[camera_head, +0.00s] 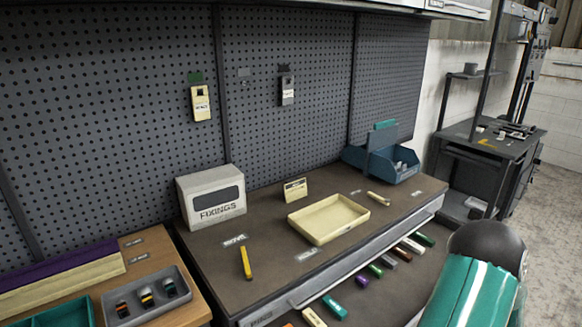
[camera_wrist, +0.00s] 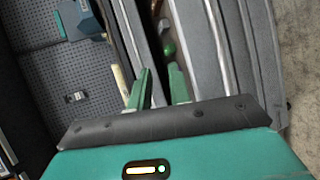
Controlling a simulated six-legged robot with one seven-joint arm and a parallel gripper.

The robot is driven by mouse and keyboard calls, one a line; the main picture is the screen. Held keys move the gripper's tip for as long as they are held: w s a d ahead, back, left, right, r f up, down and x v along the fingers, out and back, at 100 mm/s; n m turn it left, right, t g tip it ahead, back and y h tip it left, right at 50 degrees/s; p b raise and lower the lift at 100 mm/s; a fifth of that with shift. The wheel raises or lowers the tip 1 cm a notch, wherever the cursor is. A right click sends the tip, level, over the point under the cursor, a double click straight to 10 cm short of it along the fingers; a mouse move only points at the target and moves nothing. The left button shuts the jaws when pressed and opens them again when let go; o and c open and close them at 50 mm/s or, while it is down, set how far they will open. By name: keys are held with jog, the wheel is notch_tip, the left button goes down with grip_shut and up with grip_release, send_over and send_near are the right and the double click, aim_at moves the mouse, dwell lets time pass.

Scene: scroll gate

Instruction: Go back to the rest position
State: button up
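My gripper (camera_wrist: 161,82) shows in the wrist view with its two green fingers apart and nothing visible between them. Beyond the fingers are the bench's front edge and an open drawer. In the head view my teal and black arm is at the lower right, in front of the bench; the fingers are not visible there. The dark bench top (camera_head: 280,227) carries a cream tray (camera_head: 328,219), a yellow stick-like piece (camera_head: 246,262), a small cream sign (camera_head: 295,190) and a grey FIXINGS box (camera_head: 211,196).
The open drawer (camera_head: 345,285) below the bench top holds several coloured pieces. A blue bin (camera_head: 382,160) stands at the bench's back right. At the left are a grey tray (camera_head: 150,297) and a teal tray (camera_head: 62,315). Open floor (camera_head: 555,215) lies to the right.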

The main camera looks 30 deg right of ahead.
jog(key=w+a+r+m+g+h, duration=0.1)
jog(key=w+a+r+m, duration=0.15)
jog(key=w+r, duration=0.5)
jog(key=w+a+r+m+g+h, duration=0.1)
jog(key=w+a+r+m, duration=0.15)
jog(key=w+r, duration=0.5)
jog(key=w+a+r+m+g+y, duration=0.1)
jog(key=w+a+r+m, duration=0.2)
jog(key=a, duration=0.4)
jog(key=w+a+r+m+g, duration=0.1)
jog(key=w+a+r, duration=0.2)
jog(key=a+r, duration=0.3)
jog(key=s+a+r+m+g+y, duration=0.1)
jog(key=a+r+m, duration=0.1)
jog(key=a, duration=0.7)
jog(key=s+a+r+m+y, duration=0.1)
jog(key=s+a+y, duration=0.1)
jog(key=a, duration=0.8)
jog(key=s+a+m+g+y, duration=0.1)
jog(key=s+a+y, duration=0.1)
jog(key=s+a, duration=0.3)
jog(key=s+a+g+y, duration=0.1)
jog(key=s+a, duration=0.5)
jog(key=a, duration=0.5)
jog(key=shift+s+a+r+m+g+y, duration=0.2)
jog(key=shift+s+r+m+g+y, duration=0.1)
jog(key=shift+r+m+y, duration=0.15)
jog(key=shift+d, duration=0.2)
